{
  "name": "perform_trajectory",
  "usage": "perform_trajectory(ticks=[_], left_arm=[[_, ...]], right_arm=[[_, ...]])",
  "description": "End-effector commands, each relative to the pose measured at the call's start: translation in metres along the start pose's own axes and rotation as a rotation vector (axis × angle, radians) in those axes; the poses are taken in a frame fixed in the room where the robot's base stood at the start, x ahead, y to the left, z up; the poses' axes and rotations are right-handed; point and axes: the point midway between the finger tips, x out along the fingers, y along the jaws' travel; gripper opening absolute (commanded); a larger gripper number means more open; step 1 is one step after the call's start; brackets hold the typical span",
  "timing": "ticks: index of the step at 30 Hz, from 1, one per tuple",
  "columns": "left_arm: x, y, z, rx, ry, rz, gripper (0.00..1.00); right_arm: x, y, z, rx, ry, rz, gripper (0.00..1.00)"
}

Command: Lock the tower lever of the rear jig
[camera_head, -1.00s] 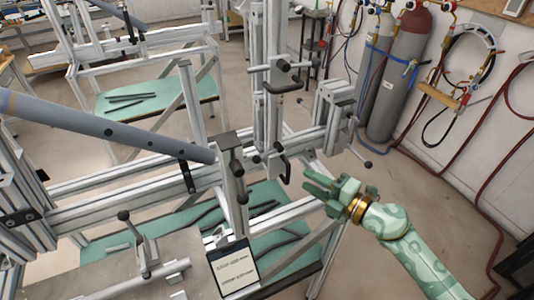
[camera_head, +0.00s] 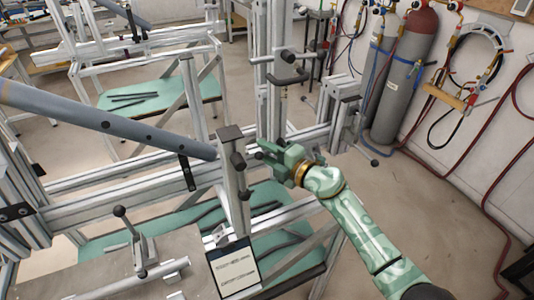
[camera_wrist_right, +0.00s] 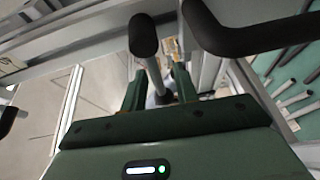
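The rear jig is a frame of aluminium profiles with an upright tower (camera_head: 257,30) that carries black clamp handles (camera_head: 287,57). My right gripper (camera_head: 264,151) is at the foot of the tower, beside the short post (camera_head: 231,180). In the right wrist view its green fingers (camera_wrist_right: 157,88) are apart. A metal rod with a black grip (camera_wrist_right: 145,36) reaches in between them; I cannot tell if they touch it. A curved black handle (camera_wrist_right: 262,36) is just beyond, to the right. The gripper hides part of the lever area in the head view. My left gripper is not in view.
A long grey tube (camera_head: 110,125) lies across the jig at the left. A ball-ended lever (camera_head: 121,212) and a sign (camera_head: 234,268) are in front. Another ball-ended lever (camera_head: 373,162) sticks out at the right. Gas cylinders (camera_head: 403,75) stand by the wall.

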Motion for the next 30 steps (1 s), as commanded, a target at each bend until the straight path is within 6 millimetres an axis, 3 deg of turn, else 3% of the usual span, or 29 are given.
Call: perform_trajectory(ticks=[4,8,20,30], left_arm=[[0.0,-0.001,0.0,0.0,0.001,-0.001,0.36],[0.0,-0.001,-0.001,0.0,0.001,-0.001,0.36],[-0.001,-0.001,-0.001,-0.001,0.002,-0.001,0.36],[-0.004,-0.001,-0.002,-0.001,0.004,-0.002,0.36]], right_arm=[[0.0,0.001,0.0,0.0,0.0,0.0,0.3],[0.0,0.001,0.0,0.0,0.0,0.001,0.0],[-0.001,0.002,0.0,0.04,0.002,0.016,0.0],[-0.002,0.013,0.001,0.242,0.016,0.099,0.0]])
